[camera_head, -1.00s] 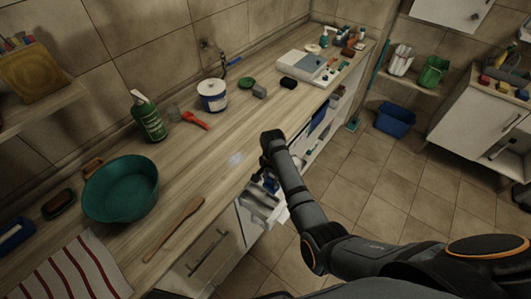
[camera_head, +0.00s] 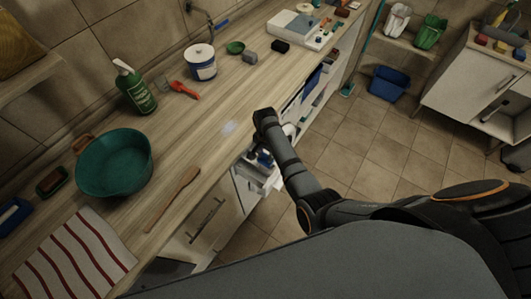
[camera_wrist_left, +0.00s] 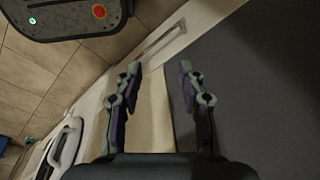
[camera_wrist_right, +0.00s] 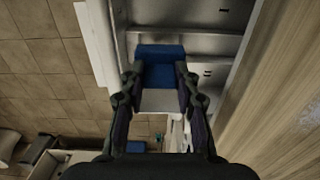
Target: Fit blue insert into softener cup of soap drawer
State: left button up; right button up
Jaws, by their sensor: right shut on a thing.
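My right gripper (camera_wrist_right: 158,78) is shut on the blue insert (camera_wrist_right: 161,66), held between its fingertips in the right wrist view. The insert is in front of the pale grey soap drawer (camera_wrist_right: 202,42), which has divided compartments. From this angle I cannot tell whether the insert touches the drawer or which compartment is the softener cup. In the head view the right gripper (camera_head: 264,157) is mostly hidden by its own arm, over the pulled-out drawer (camera_head: 262,184) below the counter's front edge. My left gripper (camera_wrist_left: 160,68) is open and empty beside a pale cabinet front.
The wooden counter (camera_head: 215,140) lies left of my right arm, with a teal basin (camera_head: 114,162), a wooden spatula (camera_head: 172,197) and a white pot (camera_head: 201,63). A blue bin (camera_head: 387,84) stands on the tiled floor. The floor right of the counter is mostly free.

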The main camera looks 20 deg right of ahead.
aim_at(265, 159)
notch_tip(265, 159, down, 2)
jog(key=shift+f+b, duration=0.1)
jog(key=shift+b, duration=0.35)
jog(key=shift+p, duration=0.35)
pick_arm(q)
jog(key=shift+s+f, duration=0.3)
jog(key=shift+s, duration=0.3)
jog(key=shift+s+f, duration=0.25)
jog(key=shift+s, duration=0.35)
jog(key=shift+r+p, duration=0.5)
jog(key=shift+r, duration=0.05)
jog(key=shift+f+b, duration=1.6)
pick_arm(e)
jog(key=shift+f, duration=2.15)
jog(key=o, duration=1)
jog(key=shift+r, duration=0.1)
